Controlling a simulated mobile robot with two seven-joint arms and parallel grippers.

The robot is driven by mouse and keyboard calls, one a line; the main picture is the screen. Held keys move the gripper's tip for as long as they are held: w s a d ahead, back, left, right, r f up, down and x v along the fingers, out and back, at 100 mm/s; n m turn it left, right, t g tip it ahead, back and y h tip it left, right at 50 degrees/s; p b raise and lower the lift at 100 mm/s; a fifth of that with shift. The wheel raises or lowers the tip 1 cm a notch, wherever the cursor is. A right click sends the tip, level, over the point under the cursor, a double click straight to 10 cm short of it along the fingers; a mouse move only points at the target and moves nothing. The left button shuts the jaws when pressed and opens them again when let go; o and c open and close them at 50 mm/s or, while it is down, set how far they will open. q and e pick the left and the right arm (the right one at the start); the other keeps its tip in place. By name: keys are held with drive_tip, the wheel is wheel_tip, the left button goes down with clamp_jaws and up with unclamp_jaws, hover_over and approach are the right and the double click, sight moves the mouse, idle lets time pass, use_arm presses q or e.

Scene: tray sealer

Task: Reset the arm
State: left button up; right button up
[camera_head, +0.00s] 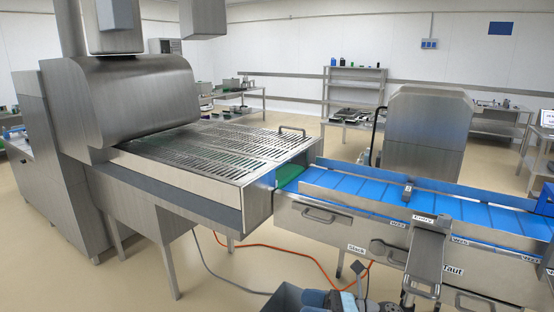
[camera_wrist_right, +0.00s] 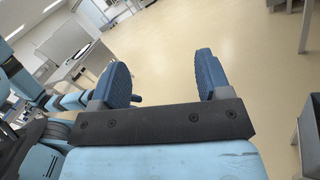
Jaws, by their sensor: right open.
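My right gripper (camera_wrist_right: 163,82) shows in the right wrist view, with its two blue ribbed fingers wide apart. Nothing is between them, and pale floor shows behind. Light blue links of my own body are at the left of that view. My left gripper is not seen in either view. Dark and blue shapes are cut off at the bottom edge of the head view; I cannot tell whether any of them is part of my arms.
In the head view, a steel tray sealer (camera_head: 130,100) with a slotted cover (camera_head: 215,150) stands at left. A blue conveyor (camera_head: 450,207) with steel sides runs right. A steel cabinet (camera_head: 425,130) and shelf (camera_head: 355,85) stand behind. An orange cable (camera_head: 290,252) crosses the floor.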

drive_tip(key=s+d+f+n+t+h, duration=0.2)
drive_tip(key=s+d+f+n+h, duration=0.25)
drive_tip(key=s+f+n, duration=0.4)
drive_tip(key=s+d+f+n+t+h, duration=0.3)
drive_tip(key=s+f+n+h, duration=0.35)
drive_tip(key=n, duration=0.35)
drive_tip(key=s+d+f+n+t+h, duration=0.2)
drive_tip(key=s+d+f+n+h, duration=0.25)
drive_tip(key=s+f+n, duration=0.4)
use_arm(q)
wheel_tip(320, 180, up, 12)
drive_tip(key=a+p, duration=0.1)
drive_tip(key=p, duration=1.2)
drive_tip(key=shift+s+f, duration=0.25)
use_arm(e)
wheel_tip(320, 180, up, 12)
drive_tip(key=shift+s+d+t, duration=0.2)
drive_tip(key=shift+s+t, duration=0.1)
drive_tip(key=shift+s, duration=0.15)
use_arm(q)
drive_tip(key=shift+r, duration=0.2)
use_arm(e)
drive_tip(key=shift+f, duration=0.1)
